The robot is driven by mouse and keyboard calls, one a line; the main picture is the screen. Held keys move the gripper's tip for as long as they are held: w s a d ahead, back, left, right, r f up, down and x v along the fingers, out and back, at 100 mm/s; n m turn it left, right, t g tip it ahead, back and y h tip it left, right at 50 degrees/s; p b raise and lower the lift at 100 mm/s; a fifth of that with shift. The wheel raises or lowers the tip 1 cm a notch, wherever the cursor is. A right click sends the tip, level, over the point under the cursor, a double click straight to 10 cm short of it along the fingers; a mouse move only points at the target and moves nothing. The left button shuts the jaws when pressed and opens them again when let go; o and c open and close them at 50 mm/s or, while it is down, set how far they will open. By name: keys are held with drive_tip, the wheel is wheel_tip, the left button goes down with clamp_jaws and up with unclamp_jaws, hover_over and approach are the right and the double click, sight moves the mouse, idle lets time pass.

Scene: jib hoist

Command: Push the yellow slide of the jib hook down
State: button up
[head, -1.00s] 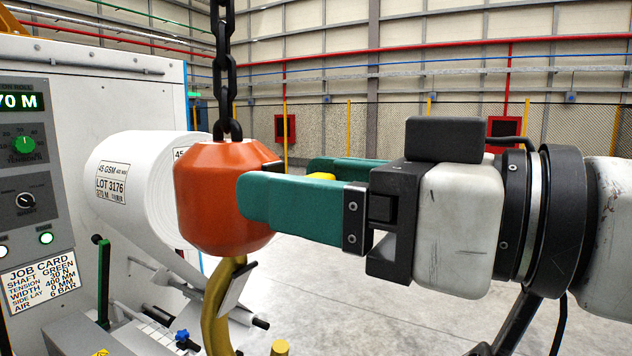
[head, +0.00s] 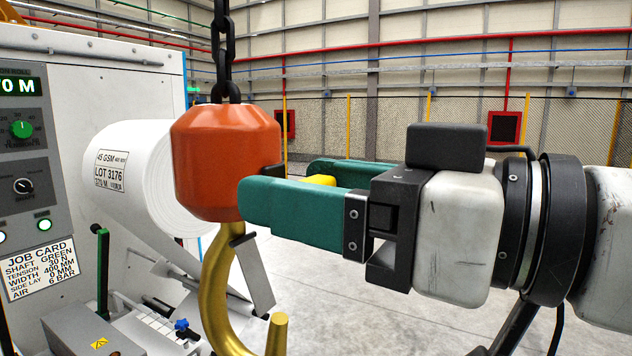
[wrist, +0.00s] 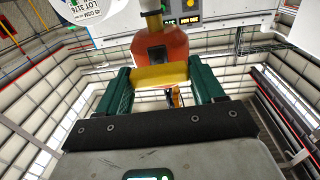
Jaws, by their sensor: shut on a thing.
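The jib hook's orange block (head: 225,160) hangs from a black chain, with a brass hook (head: 215,290) below it. A grey latch plate (head: 256,275) slopes down and right from under the block towards the hook's tip. The yellow slide (wrist: 160,77) lies between the teal fingers of my gripper (wrist: 160,88) in the wrist view, in front of the block. In the head view my gripper (head: 300,195) is at the lower right of the block, shut on the slide. The near finger hides most of the slide (head: 320,180).
A machine panel (head: 25,170) with knobs and a job card stands at the left. A large white paper roll (head: 140,180) sits close behind the block. Open floor (head: 400,310) lies at the right, under my arm.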

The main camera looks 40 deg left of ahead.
drive_tip(key=shift+f, duration=0.2)
drive_tip(key=o, duration=1.4)
drive_tip(key=shift+w, duration=0.1)
drive_tip(key=shift+o, duration=0.2)
drive_tip(key=w+d+b, duration=0.2)
drive_tip(key=d+b, duration=0.1)
drive_tip(key=d, duration=0.7)
drive_tip(key=shift+d, duration=0.3)
